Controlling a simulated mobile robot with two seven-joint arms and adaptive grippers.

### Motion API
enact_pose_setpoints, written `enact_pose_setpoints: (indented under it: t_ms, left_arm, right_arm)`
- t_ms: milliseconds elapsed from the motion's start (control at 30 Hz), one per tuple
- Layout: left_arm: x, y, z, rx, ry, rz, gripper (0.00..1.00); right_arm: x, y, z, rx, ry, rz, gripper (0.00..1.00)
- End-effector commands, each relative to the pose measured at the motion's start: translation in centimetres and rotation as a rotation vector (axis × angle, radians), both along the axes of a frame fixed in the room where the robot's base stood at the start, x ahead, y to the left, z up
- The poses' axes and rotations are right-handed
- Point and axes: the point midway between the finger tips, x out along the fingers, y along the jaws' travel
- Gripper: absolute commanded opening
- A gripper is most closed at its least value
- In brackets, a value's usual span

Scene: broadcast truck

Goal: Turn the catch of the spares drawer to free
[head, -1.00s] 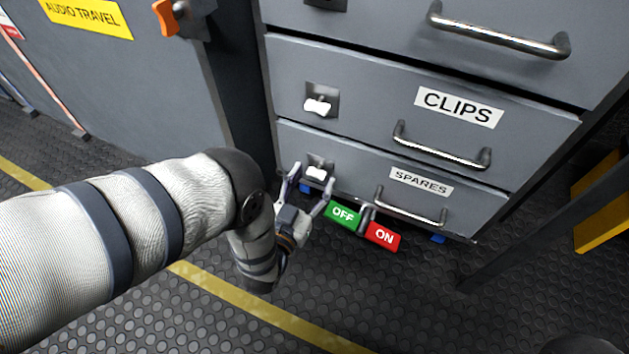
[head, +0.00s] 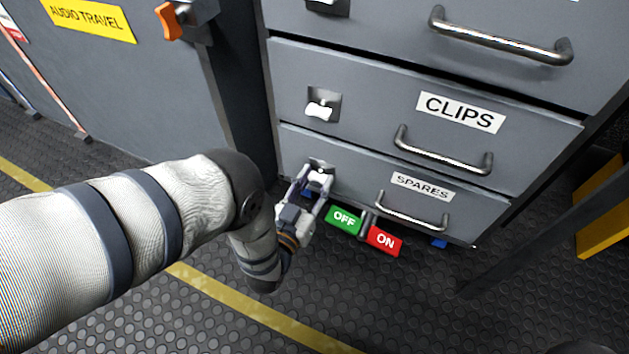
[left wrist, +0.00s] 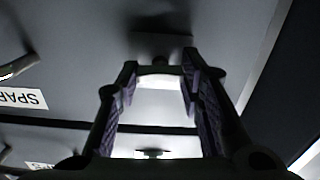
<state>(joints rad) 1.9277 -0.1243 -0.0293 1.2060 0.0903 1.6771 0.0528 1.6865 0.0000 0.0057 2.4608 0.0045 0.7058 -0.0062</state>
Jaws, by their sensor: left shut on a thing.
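The spares drawer (head: 350,185) is the lowest drawer, closed, with a SPARES label (head: 422,187) and a bar handle (head: 411,210). Its white catch (head: 318,177) sits on a dark plate at the drawer's left. My left gripper (head: 314,184) is at this catch, with its fingers shut on the catch's sides. In the left wrist view the white catch (left wrist: 160,80) lies between the two fingertips, and the SPARES label (left wrist: 22,98) is at the left. The fingers partly hide the catch in the head view. My right gripper is not in view.
The CLIPS drawer (head: 380,115) above is closed, with its own white catch (head: 320,110). A green OFF and red ON block (head: 343,219) is low in front of the spares drawer. An orange handle (head: 168,21) is on the cabinet at the left.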

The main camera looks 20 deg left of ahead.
Motion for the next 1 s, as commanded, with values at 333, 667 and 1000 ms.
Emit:
enact_pose_setpoints:
  t_ms: [333, 667, 1000]
  left_arm:
    - [0.0, 0.1, 0.1, -0.280, 0.010, 0.001, 0.07]
    - [0.0, 0.1, 0.0, -0.595, 0.021, 0.000, 0.07]
    - [0.0, 0.1, 0.0, -0.915, 0.032, 0.000, 0.07]
  right_arm:
    - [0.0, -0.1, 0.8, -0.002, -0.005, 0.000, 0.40]
    - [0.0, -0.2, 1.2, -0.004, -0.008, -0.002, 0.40]
    - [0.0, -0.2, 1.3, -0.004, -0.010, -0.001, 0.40]
